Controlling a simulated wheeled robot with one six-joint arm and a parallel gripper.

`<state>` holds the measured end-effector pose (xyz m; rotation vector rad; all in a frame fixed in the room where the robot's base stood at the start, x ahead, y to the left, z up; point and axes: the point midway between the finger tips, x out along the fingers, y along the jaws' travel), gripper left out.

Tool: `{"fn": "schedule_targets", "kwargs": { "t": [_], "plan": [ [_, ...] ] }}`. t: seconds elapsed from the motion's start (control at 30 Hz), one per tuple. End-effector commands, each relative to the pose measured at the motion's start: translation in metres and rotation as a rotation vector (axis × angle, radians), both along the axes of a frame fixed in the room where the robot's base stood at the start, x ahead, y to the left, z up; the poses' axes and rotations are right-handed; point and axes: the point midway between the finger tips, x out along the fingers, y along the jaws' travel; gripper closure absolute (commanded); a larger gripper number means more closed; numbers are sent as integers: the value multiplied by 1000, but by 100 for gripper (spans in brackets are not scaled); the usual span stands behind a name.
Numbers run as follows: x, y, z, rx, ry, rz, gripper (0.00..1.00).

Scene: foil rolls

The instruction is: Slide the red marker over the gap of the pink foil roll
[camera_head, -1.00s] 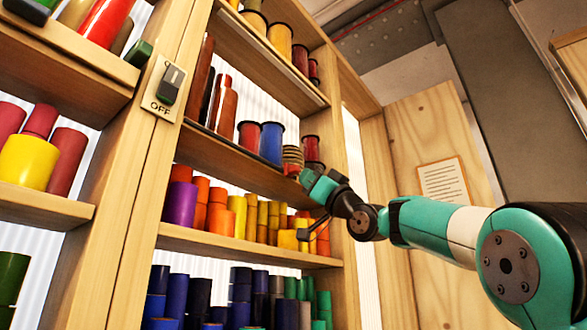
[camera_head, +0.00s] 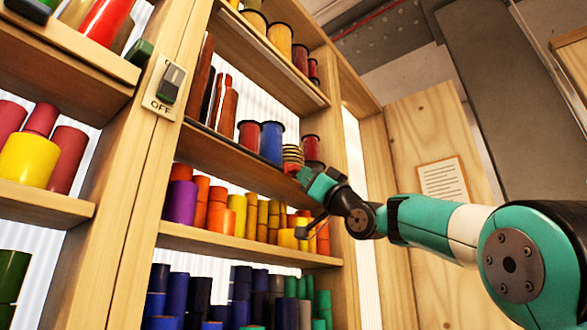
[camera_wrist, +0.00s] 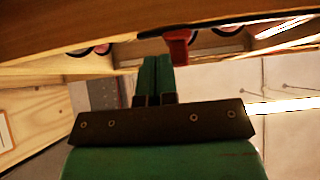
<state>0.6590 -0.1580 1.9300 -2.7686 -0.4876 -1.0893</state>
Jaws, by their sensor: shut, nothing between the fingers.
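The red marker (camera_wrist: 179,46) shows in the wrist view as a red tab at the front edge of the shelf, right of my fingertips. My gripper (camera_wrist: 155,60) has green fingers pressed together with nothing between them. Their tips are close beside the marker's left side; I cannot tell whether they touch. In the head view my gripper (camera_head: 304,174) is at the right end of the middle shelf's front edge, with a small patch of red at its tip. Round reddish roll ends (camera_wrist: 102,49) show along the shelf edge in the wrist view. I cannot tell which roll is the pink one, and no gap is visible.
The wooden shelf (camera_head: 225,160) holds red and blue rolls and a golden ringed stack (camera_head: 293,157) close to my gripper. A switch marked OFF (camera_head: 165,88) is on the left post.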

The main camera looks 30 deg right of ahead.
Motion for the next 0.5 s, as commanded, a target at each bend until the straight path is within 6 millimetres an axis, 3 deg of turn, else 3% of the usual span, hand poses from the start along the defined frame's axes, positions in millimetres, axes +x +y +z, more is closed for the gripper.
{"fn": "schedule_targets", "kwargs": {
  "t": [0.5],
  "plan": [
    [-7,18,-1,1,-1,2,100]
  ]
}}
